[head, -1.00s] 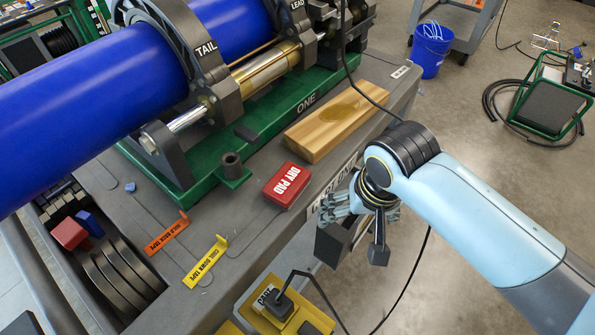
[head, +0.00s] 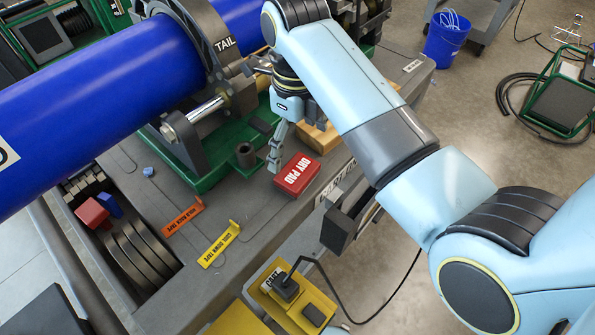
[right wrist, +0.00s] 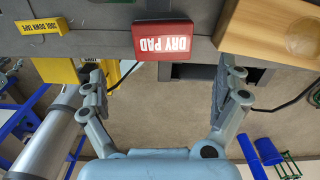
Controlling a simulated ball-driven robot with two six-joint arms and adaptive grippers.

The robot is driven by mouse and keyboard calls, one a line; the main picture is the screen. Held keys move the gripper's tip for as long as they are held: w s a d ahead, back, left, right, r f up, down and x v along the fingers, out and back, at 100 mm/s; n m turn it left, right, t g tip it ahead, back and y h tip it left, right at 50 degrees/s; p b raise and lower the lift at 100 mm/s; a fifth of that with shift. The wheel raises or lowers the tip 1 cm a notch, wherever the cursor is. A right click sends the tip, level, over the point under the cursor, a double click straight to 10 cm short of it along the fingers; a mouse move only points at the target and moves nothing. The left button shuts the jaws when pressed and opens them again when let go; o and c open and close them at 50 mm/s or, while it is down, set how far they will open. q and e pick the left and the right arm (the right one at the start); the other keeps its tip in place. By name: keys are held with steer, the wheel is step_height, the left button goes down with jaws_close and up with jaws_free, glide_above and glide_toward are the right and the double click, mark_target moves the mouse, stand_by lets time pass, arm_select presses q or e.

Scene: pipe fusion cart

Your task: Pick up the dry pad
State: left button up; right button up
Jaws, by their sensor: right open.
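The dry pad (head: 297,175) is a red box with white lettering, lying flat near the front edge of the grey cart top (head: 255,215). My right gripper (head: 279,145) is open and empty, over the cart top just behind the pad in the head view. One finger shows there; my arm hides the other. In the right wrist view the dry pad (right wrist: 164,41) lies ahead, between the lines of the two spread fingers (right wrist: 163,72), apart from both. My left gripper is not in view.
A wooden block (head: 318,138) lies beside the pad, partly behind my arm. Yellow (head: 220,244) and orange (head: 184,216) tape tags lie to its left. The blue pipe (head: 110,85) and its green-based clamp machine stand behind. A dark bracket (head: 340,228) juts from the cart's front.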

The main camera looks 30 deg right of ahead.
mark_target(298, 170)
steer(key=f, duration=0.9)
steer(key=shift+w+d+f, duration=0.1)
steer(key=shift+d+f, duration=0.1)
steer(key=shift+f, duration=0.15)
steer(key=c, duration=1)
step_height(298, 170, up, 10)
steer(key=shift+r, duration=0.1)
